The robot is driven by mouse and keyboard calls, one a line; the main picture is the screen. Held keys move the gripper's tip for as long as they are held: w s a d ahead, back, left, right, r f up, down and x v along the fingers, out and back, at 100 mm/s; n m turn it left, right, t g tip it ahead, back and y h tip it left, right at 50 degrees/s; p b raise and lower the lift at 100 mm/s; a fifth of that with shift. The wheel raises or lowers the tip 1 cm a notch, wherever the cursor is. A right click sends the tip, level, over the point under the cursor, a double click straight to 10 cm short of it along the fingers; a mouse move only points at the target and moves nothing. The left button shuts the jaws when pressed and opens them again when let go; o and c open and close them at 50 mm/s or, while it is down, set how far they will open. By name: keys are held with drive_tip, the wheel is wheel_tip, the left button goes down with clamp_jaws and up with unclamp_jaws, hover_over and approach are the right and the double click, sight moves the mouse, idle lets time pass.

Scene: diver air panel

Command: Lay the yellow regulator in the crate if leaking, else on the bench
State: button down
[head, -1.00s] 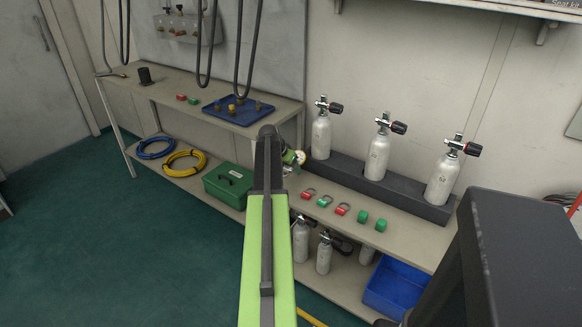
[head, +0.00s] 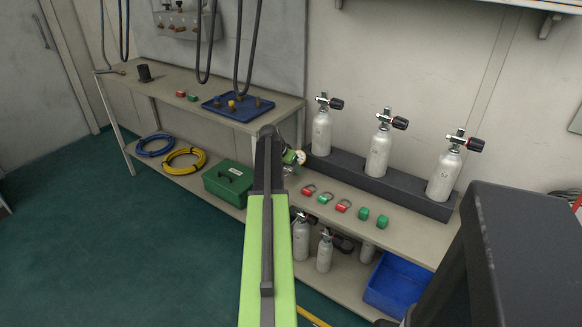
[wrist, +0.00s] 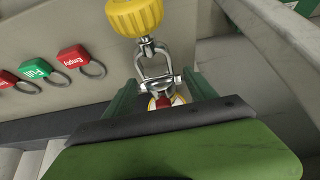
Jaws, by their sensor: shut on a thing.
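The yellow regulator has a ribbed yellow knob (wrist: 135,14) and a metal yoke, seen close up in the wrist view. A round dial gauge (head: 300,157) sits beside my gripper (head: 290,158) in the head view; its reading is too small to tell. My gripper's green fingers (wrist: 163,92) are shut on the regulator, with part of the dial between them. My arm hides the yellow knob in the head view. The open blue crate (head: 385,304) stands low at the right. The bench (head: 170,82) runs along the back left. I cannot tell whether the regulator leaks.
Three silver cylinders (head: 378,155) stand in a dark rack above the lower bench (head: 405,228). Red and green tags (head: 325,198) lie in front of them. A blue tray (head: 215,106) with small fittings sits on the left bench. A green box (head: 228,182) is below.

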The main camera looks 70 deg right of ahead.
drive_tip(key=shift+f, duration=0.25)
drive_tip(key=shift+f+b, duration=0.35)
drive_tip(key=shift+b, duration=0.25)
drive_tip(key=shift+f+b, duration=0.55)
idle(0.5)
drive_tip(key=shift+c, duration=1)
unclamp_jaws()
drive_tip(key=p+v, duration=1.5)
drive_tip(key=v, duration=0.2)
drive_tip(key=shift+a+r, duration=0.15)
